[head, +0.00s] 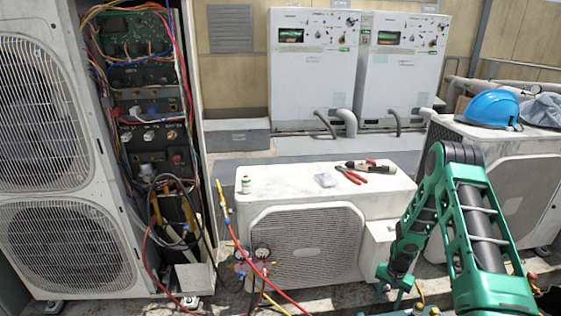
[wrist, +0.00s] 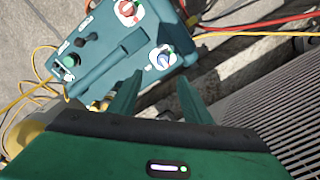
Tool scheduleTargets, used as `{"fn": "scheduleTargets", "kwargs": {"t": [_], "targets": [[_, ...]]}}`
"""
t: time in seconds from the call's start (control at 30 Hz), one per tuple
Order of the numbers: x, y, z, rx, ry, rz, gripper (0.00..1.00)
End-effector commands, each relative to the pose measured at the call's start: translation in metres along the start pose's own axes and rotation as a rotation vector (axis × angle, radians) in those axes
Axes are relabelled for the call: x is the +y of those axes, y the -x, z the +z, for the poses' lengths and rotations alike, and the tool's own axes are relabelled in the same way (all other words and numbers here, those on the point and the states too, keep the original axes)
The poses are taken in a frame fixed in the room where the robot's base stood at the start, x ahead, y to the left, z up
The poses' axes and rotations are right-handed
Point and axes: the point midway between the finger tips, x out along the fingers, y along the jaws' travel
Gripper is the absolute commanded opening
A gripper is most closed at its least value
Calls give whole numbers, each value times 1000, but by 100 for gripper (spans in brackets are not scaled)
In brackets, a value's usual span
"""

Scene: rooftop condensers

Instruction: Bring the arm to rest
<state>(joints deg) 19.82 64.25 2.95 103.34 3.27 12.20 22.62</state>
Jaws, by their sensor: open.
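My arm (head: 470,215) is green and black and stands bent at the right of the head view. Its elbow is high and its forearm slopes down to my gripper (head: 396,290), low in front of the small white condenser. In the wrist view my gripper (wrist: 158,88) points down with its two green fingers apart and nothing between them. Beyond the fingertips is a teal machine (wrist: 110,62) with a red knob (wrist: 128,10) and a blue knob (wrist: 163,58). I cannot tell how far below the fingers it is.
The small white condenser (head: 300,238) carries red-handled pliers (head: 352,176), another tool (head: 371,166) and a small canister (head: 245,185). Gauges (head: 262,252) and hoses (head: 235,235) hang before it. A blue helmet (head: 492,109) lies on the right unit. A tall open unit (head: 45,150) stands left.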

Motion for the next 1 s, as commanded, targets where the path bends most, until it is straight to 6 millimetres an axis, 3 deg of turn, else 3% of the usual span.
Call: {"fn": "scheduleTargets", "kwargs": {"t": [0.23,0.47,0.7,1.0], "targets": [[16,103,-9,26,43,37,44],[40,197,2,38,73,70,44],[67,285,31,45,94,91,44],[105,376,87,45,110,98,44]]}}
